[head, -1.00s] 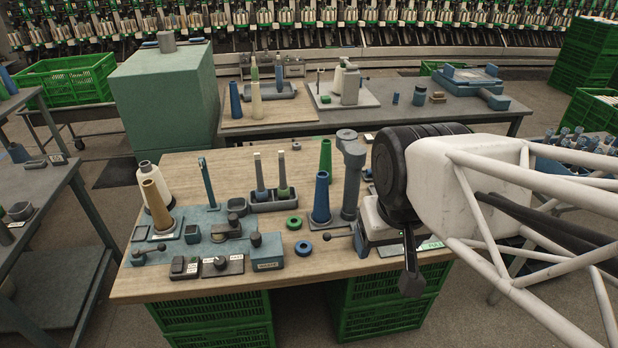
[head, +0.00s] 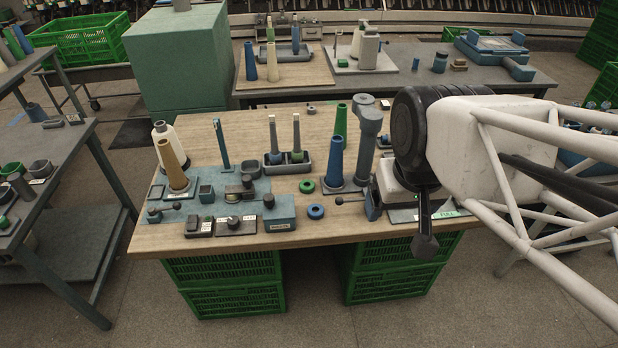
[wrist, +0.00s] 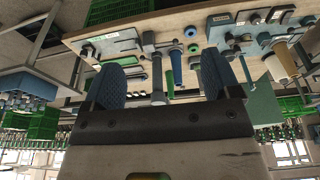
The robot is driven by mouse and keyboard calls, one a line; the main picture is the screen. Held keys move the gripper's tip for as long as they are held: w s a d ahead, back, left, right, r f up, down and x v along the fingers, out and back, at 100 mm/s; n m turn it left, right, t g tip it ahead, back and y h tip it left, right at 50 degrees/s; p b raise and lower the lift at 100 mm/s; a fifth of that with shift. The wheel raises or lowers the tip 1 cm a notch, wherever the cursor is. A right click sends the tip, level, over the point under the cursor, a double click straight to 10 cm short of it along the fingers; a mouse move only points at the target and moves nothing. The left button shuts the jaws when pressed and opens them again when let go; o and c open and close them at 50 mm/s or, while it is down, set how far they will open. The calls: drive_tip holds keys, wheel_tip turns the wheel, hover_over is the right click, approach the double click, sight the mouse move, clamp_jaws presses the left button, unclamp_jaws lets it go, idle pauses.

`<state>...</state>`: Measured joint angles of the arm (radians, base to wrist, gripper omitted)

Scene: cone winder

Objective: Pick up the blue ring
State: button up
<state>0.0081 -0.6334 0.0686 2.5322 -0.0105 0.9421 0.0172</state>
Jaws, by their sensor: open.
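The blue ring (head: 316,211) lies flat on the wooden table near its front edge, left of the grey weighing-like unit and in front of the tall blue cone (head: 335,160). It also shows small near the top of the wrist view (wrist: 190,32). The green ring (head: 307,186) lies just behind it. My gripper (head: 425,243) hangs to the right of the blue ring, by the table's front right, well apart from it. In the wrist view its two blue-padded fingers (wrist: 160,85) are spread wide with nothing gripped between them.
A blue-grey fixture with levers (head: 220,197), a tray of cones (head: 288,165) and a grey column (head: 366,150) stand around the ring. A thin black lever (head: 352,200) lies just right of it. The tabletop directly in front of the ring is clear.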

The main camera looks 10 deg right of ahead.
idle(0.3)
drive_tip(key=m+g, duration=0.3)
drive_tip(key=m, duration=1.2)
hover_over(317, 208)
wheel_tip(317, 208, down, 30)
drive_tip(key=shift+s+d+r, duration=0.15)
drive_tip(key=shift+f, duration=0.35)
drive_tip(key=shift+f, duration=1.3)
